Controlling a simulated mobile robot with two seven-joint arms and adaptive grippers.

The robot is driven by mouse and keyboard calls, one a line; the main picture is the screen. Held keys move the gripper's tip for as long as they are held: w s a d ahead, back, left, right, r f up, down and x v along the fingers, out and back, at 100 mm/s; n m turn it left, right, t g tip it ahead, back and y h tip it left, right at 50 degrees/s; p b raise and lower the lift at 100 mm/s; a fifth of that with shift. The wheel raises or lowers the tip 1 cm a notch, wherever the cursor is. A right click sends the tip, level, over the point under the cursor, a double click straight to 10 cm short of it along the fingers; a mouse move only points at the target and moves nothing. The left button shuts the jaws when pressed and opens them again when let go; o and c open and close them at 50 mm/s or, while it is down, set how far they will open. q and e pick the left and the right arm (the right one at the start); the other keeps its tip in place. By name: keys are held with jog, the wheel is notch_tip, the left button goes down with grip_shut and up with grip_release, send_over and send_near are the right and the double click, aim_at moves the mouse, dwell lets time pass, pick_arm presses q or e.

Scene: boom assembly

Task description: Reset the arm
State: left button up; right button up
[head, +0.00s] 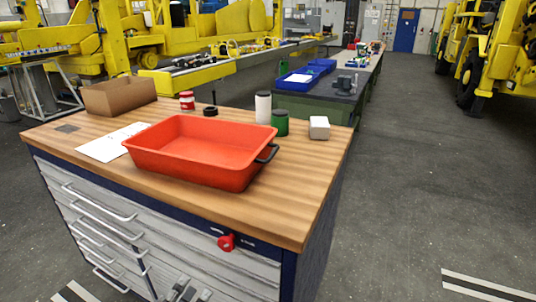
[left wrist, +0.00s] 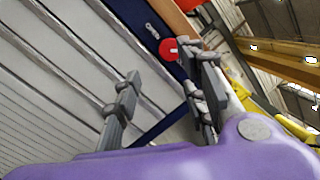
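My left gripper (head: 187,290) shows at the bottom edge of the head view, in front of the drawer fronts of the workbench cabinet (head: 150,235). In the left wrist view its two grey fingers (left wrist: 160,66) stand apart, with nothing between them. A red knob-like part (head: 226,242) sits on the cabinet's front below the top edge. It also shows in the left wrist view (left wrist: 168,48), close to the tip of the right-hand finger; I cannot tell whether they touch. My right gripper is in neither view.
On the wooden top (head: 290,205) stand a red-orange tray (head: 200,150), a cardboard box (head: 118,97), a paper sheet (head: 112,142), several small containers and a white block (head: 319,127). Drawer handles (head: 98,200) stick out in front. The floor at right (head: 430,190) is clear.

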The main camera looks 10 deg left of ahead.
pick_arm(q)
jog(key=s+a+f+n+g+y+p, duration=0.2)
jog(key=s+f+n+g+y, duration=0.15)
jog(key=f+n, duration=0.45)
jog(key=s+a+f+n+g+y+p, duration=0.1)
jog(key=s+a+f+n+g+y, duration=0.2)
jog(key=n, duration=1)
jog(key=s+d+f+n+g+p, duration=0.2)
jog(key=s+d+f+n, duration=0.1)
jog(key=s, duration=0.6)
jog(key=s+d+f+n+g+p, duration=0.1)
jog(key=s+d+f+n+p, duration=0.1)
jog(key=s+f, duration=0.3)
jog(key=s+d+n, duration=0.1)
jog(key=s, duration=0.3)
jog(key=shift+g+h, duration=0.35)
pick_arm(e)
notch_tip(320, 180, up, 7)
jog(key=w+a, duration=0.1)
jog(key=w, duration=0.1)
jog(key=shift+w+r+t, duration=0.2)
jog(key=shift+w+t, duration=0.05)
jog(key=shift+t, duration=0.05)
pick_arm(q)
jog(key=shift+w+d+f, duration=0.1)
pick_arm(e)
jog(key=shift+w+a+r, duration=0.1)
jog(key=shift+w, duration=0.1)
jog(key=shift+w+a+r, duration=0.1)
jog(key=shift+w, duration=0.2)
